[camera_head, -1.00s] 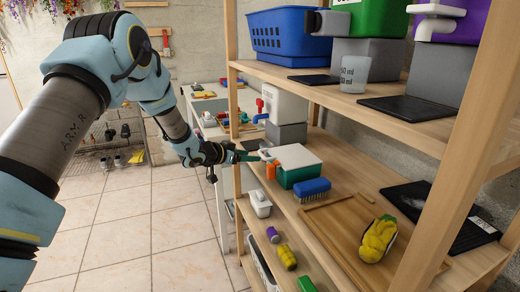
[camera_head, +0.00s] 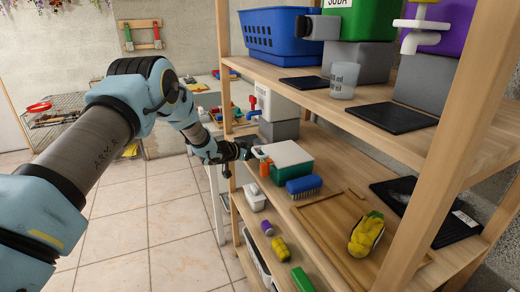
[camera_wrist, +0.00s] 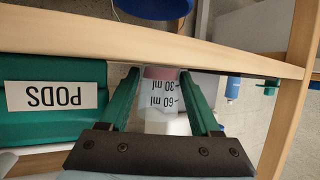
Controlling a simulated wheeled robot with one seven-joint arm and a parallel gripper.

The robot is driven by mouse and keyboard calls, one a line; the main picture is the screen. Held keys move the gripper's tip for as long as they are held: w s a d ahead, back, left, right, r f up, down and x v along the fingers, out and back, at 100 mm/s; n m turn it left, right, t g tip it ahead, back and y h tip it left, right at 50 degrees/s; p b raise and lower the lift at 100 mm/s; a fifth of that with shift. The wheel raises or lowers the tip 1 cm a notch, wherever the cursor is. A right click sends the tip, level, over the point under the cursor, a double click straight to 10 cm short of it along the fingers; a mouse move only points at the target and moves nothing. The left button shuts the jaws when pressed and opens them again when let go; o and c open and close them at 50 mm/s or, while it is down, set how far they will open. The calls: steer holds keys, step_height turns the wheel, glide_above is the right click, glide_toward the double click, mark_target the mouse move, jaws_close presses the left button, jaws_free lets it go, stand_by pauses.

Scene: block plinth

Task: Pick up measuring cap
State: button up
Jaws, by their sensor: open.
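The measuring cap (camera_wrist: 161,88) is a small pale, translucent cup with "30 ml" and "60 ml" marks, upside down in the wrist view. It appears between the two green fingers of my gripper (camera_wrist: 160,78), which are open; I cannot tell whether either finger touches it. In the head view my gripper (camera_head: 256,152) is at the lower shelf, beside the green box with a white lid (camera_head: 288,162). That box shows in the wrist view as the PODS box (camera_wrist: 50,98). The cap is hard to make out there. A similar marked cup (camera_head: 343,82) stands on the upper shelf.
A blue brush (camera_head: 304,187) and a wooden board (camera_head: 330,230) lie on the lower shelf. A wooden post (camera_head: 224,100) stands close to my arm. A grey block with a white container (camera_head: 278,103) is behind my gripper. The upper shelf (camera_head: 310,98) overhangs.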

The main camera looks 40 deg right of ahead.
steer(key=c, duration=1)
steer(key=shift+r, duration=0.15)
